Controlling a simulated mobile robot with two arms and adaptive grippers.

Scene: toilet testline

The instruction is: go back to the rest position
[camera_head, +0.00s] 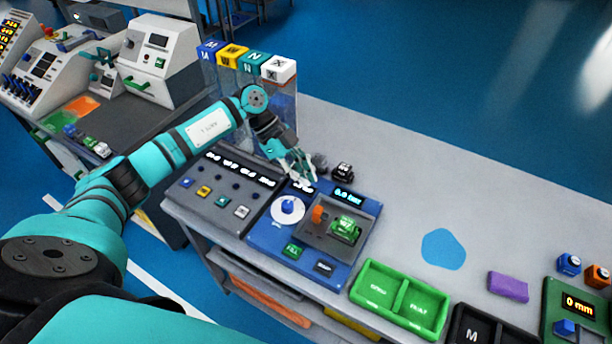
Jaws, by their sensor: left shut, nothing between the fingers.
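My left arm reaches in from the left in the head view. Its gripper (299,172) is over the back edge of a blue test panel (268,241). The gripper's fingers are shut and empty. A dark, small object (319,160) lies just beyond the fingers; I cannot tell whether they touch. My right gripper is out of view.
The panel has a round dial (288,209), a lit display (346,193) and a green part (345,229). A green two-part tray (362,292) stands to its right, with a blue patch (443,249) and purple block (508,287). The grey table's back right is clear.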

